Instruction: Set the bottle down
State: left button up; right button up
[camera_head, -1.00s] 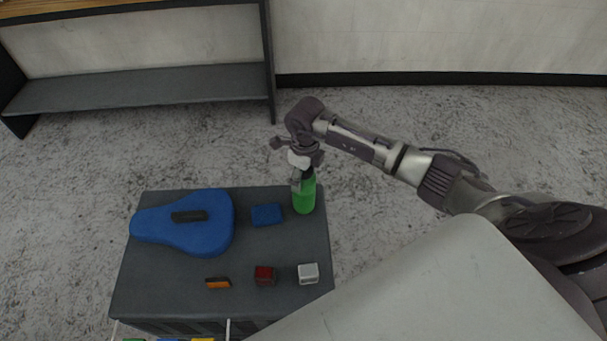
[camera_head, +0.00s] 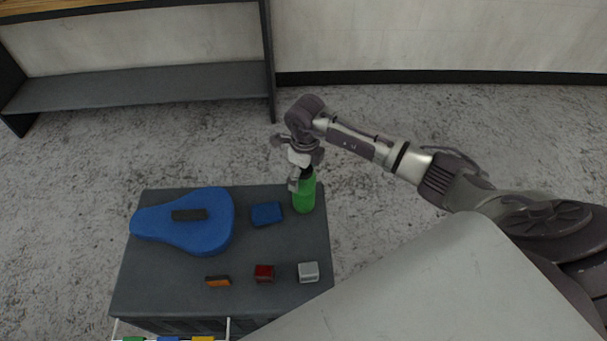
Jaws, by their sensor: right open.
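The green bottle (camera_head: 304,195) with a dark top stands upright on the far right corner of the grey cabinet top (camera_head: 160,283). My right gripper (camera_head: 298,178) is at the bottle's upper part, coming from the far side. Its jaws are open, with a finger showing at the bottle's left side. The bottle's neck is partly hidden by the gripper. I cannot tell whether a finger touches it. My left gripper is not in view.
A blue bike saddle (camera_head: 205,235), a small blue item (camera_head: 266,214), an orange-black piece (camera_head: 218,281), a red block (camera_head: 264,273) and a silver block (camera_head: 308,272) lie on the cabinet. An open drawer (camera_head: 170,338) shows at the bottom. A shelf (camera_head: 140,84) stands behind.

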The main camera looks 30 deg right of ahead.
notch_tip(320, 180, up, 12)
jog(key=shift+s+d+f+b, duration=0.1)
jog(key=shift+f+b, duration=0.15)
jog(key=shift+b, duration=0.55)
jog(key=shift+s+f, duration=0.1)
jog(key=shift+f, duration=0.05)
